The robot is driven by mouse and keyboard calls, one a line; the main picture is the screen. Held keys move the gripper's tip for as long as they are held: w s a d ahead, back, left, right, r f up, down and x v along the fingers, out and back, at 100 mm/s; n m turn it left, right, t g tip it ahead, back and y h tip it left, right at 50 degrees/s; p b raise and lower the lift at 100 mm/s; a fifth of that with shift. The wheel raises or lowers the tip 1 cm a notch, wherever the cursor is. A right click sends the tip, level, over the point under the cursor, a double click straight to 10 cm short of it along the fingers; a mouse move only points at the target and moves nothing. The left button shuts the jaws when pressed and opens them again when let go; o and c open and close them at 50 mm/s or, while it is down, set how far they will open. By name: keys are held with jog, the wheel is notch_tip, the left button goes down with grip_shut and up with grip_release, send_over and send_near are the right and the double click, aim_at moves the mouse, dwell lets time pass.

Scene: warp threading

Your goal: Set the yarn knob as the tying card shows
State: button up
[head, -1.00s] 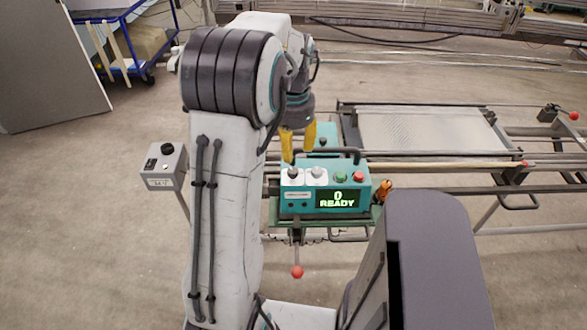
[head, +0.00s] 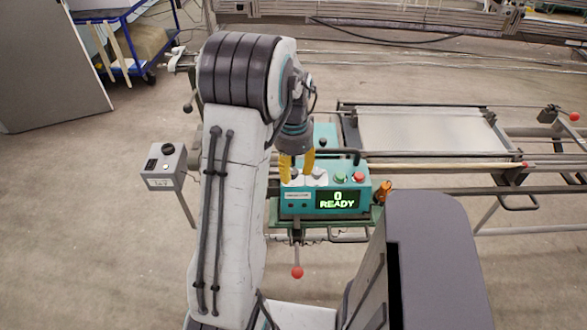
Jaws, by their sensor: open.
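The teal control box (head: 345,186) stands in the middle of the head view, with a lit display (head: 337,200) reading "0 READY". Two dark-topped knobs on white plates sit at its upper left: a left knob (head: 293,174) and a right knob (head: 318,173). I cannot tell which is the yarn knob, and their pointer settings are too small to read. My gripper (head: 297,175) is open, its yellow fingers pointing down at the left knob, one on each side of it in the picture. Contact cannot be told. I cannot make out a tying card.
A green button (head: 340,178) and a red button (head: 359,177) sit right of the knobs. A black handle bar runs behind them. A grey box (head: 164,166) on a post stands at left. The frame with a pale panel (head: 425,133) lies behind right.

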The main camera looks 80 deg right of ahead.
aim_at(293, 171)
jog(key=shift+f, duration=0.2)
grip_shut()
jog(key=shift+n+b, duration=0.5)
jog(key=shift+n, duration=1.8)
grip_release()
notch_tip(293, 171, up, 12)
